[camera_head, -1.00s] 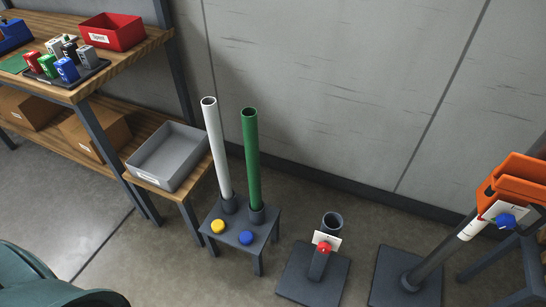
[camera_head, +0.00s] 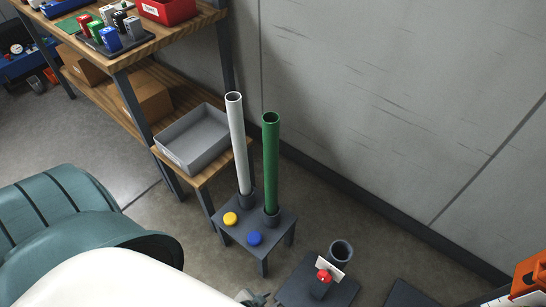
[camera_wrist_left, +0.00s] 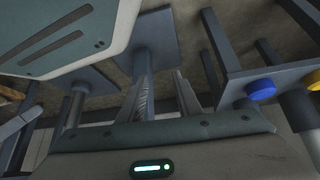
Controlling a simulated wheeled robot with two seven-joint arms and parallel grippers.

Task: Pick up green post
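The green post (camera_head: 271,160) stands upright in a dark socket (camera_head: 271,218) on a small grey stool (camera_head: 250,238). A white post (camera_head: 239,145) stands upright in another socket to its left. My left gripper (camera_head: 254,299) shows only as a dark bit at the bottom edge of the head view, below the stool and apart from the post. In the left wrist view, its two grey fingers (camera_wrist_left: 164,90) are apart with nothing between them. The stool (camera_wrist_left: 235,75) is at the right there; I cannot make out the green post. My right gripper is out of view.
A yellow button (camera_head: 230,219) and a blue button (camera_head: 254,238) sit on the stool. A base with a red button (camera_head: 323,277) stands to the right. A shelf with a grey bin (camera_head: 194,140) is left, and the wall is behind.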

